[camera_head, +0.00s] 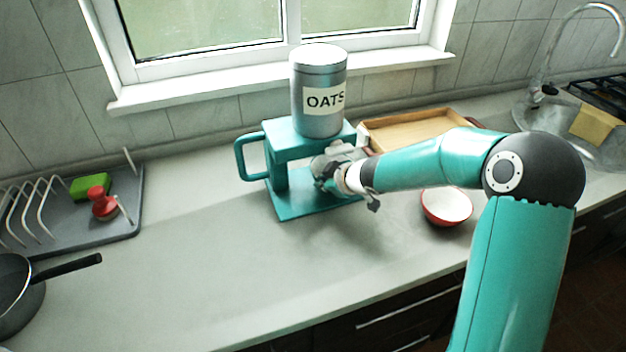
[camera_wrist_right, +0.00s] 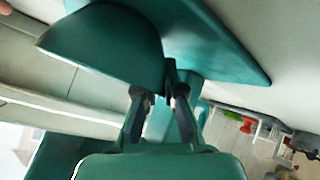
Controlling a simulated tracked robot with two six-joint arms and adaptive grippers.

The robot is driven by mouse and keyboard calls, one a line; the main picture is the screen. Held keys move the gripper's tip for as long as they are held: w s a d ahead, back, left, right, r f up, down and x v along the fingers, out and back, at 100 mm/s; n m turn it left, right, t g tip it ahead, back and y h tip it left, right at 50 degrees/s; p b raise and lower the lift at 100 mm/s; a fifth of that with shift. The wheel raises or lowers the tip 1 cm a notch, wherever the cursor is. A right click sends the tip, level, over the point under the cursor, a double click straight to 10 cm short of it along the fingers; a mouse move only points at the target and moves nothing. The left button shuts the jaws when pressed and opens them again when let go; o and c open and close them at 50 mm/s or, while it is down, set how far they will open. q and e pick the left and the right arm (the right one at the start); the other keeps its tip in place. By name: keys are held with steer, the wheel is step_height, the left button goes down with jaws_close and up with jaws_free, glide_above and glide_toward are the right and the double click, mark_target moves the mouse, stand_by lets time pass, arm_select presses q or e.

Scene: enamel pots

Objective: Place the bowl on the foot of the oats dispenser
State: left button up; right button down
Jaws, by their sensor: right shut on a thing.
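The oats dispenser is a steel canister (camera_head: 318,90) labelled OATS on a teal stand with a side handle. Its flat teal foot (camera_head: 295,209) lies on the counter; it also shows in the right wrist view (camera_wrist_right: 225,50). My right gripper (camera_head: 330,172) is at the stand, under the canister and over the foot. In the right wrist view it (camera_wrist_right: 160,95) is shut on the rim of a dark teal bowl (camera_wrist_right: 105,45). The bowl is against the foot in that picture; whether it touches is unclear. The arm and gripper mostly hide it in the head view. My left gripper is not in view.
A red bowl, white inside (camera_head: 447,205), stands on the counter below my right forearm. A wooden tray (camera_head: 415,128) lies behind it. A dish rack (camera_head: 125,205) with a green sponge and a pan (camera_head: 20,290) are at left. The front middle counter is clear.

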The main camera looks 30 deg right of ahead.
steer(key=shift+s+a+r, duration=0.15)
steer(key=shift+a, duration=0.65)
steer(key=shift+w+a+f, duration=0.2)
steer(key=shift+w, duration=0.25)
steer(key=c, duration=1.5)
jaws_free()
steer(key=shift+w+f, duration=0.1)
steer(key=shift+w, duration=0.1)
steer(key=shift+c, duration=0.2)
steer(key=shift+o, duration=1.2)
steer(key=shift+s+r, duration=0.2)
steer(key=shift+s, duration=0.1)
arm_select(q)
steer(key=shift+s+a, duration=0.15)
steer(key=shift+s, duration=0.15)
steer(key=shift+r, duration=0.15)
arm_select(e)
steer(key=shift+w+d, duration=0.1)
